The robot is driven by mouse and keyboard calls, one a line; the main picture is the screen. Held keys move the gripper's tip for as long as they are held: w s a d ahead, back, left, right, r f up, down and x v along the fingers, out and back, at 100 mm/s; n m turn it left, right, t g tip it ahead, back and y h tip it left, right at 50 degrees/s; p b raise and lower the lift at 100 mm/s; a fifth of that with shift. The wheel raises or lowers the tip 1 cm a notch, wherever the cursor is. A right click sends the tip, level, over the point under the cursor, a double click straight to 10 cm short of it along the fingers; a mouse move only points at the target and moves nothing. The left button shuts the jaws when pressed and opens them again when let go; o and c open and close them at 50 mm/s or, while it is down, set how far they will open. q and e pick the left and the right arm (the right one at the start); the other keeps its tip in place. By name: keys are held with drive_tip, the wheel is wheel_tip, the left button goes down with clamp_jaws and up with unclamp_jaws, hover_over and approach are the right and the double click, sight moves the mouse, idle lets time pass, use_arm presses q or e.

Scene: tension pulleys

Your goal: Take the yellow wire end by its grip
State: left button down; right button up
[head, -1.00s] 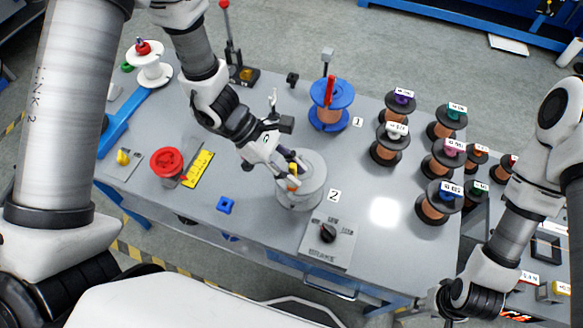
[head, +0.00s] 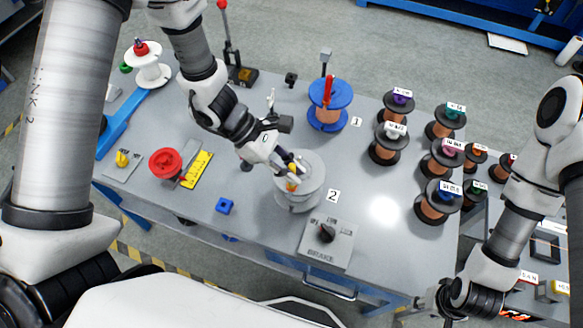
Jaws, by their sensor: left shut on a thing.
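The yellow wire end grip (head: 292,184) stands at the grey spool (head: 306,196) beside the number 2 label. My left gripper (head: 293,175) reaches over that spool from the upper left. Its fingers are shut on the yellow grip and partly hide it. The wire itself is too small to make out. My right gripper (head: 447,303) is low at the right, partly cut off by the bottom edge, and its fingers cannot be made out.
A blue spool (head: 329,97) stands behind, by label 1. Several copper spools (head: 389,146) stand on the right. A brake panel (head: 327,242) lies in front of the grey spool.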

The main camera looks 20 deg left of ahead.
sight(291, 165)
use_arm(q)
drive_tip(key=shift+r, duration=0.55)
drive_tip(key=shift+r+p, duration=0.1)
drive_tip(key=shift+p, duration=0.2)
drive_tip(key=shift+r+p, duration=0.4)
drive_tip(key=shift+r, duration=0.2)
drive_tip(key=shift+r, duration=0.1)
drive_tip(key=shift+r+p, duration=0.45)
drive_tip(key=shift+r, duration=0.15)
